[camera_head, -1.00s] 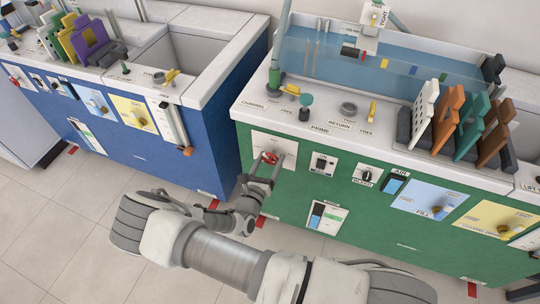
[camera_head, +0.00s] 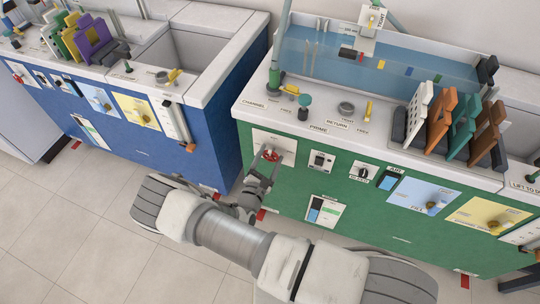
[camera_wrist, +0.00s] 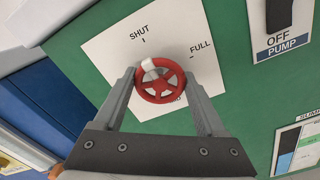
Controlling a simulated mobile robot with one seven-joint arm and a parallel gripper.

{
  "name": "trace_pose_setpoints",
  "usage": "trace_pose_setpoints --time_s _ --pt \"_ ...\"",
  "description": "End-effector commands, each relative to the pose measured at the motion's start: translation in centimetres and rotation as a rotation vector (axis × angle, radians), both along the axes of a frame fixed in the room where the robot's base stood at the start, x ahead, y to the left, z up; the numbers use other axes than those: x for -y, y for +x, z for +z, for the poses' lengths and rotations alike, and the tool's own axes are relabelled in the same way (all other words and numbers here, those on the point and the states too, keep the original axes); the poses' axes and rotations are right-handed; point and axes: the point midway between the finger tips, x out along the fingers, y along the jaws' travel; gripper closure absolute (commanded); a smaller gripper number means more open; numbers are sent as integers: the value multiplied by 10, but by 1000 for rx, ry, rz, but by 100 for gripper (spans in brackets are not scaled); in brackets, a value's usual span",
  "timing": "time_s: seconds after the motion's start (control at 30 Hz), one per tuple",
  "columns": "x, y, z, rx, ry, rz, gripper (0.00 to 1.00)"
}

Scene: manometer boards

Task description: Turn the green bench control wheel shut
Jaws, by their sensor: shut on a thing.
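The control wheel on the green bench is red, with a white mark on its rim. It sits on a white plate (camera_wrist: 112,50) marked SHUT and FULL. In the wrist view the wheel (camera_wrist: 160,84) lies between the two fingers of my gripper (camera_wrist: 162,78), which is shut on its rim from both sides. The white mark points up and left, roughly toward the SHUT tick. In the head view the wheel (camera_head: 272,155) shows small at the front panel's left end, partly hidden by my gripper (camera_head: 265,160).
The green bench (camera_head: 345,190) has an OFF pump switch (camera_wrist: 279,14) right of the wheel and coloured panels farther right. A blue bench (camera_head: 215,140) stands left, across a narrow gap. Tiled floor lies in front.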

Motion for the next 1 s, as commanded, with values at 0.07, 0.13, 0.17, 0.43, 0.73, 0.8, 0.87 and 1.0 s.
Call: trace_pose_setpoints --time_s 0.07,0.13,0.17,0.43,0.73,0.8,0.87,1.0 --pt "0 0 1 10 22 0 82" --pt "0 0 1 15 36 0 82" --pt "0 0 1 17 42 0 82" --pt "0 0 1 23 58 0 82" --pt "0 0 1 23 58 -1 16" --pt "0 0 1 23 58 -1 3" --pt "0 0 0 22 57 -1 0" --pt "0 0 0 21 56 -1 0"
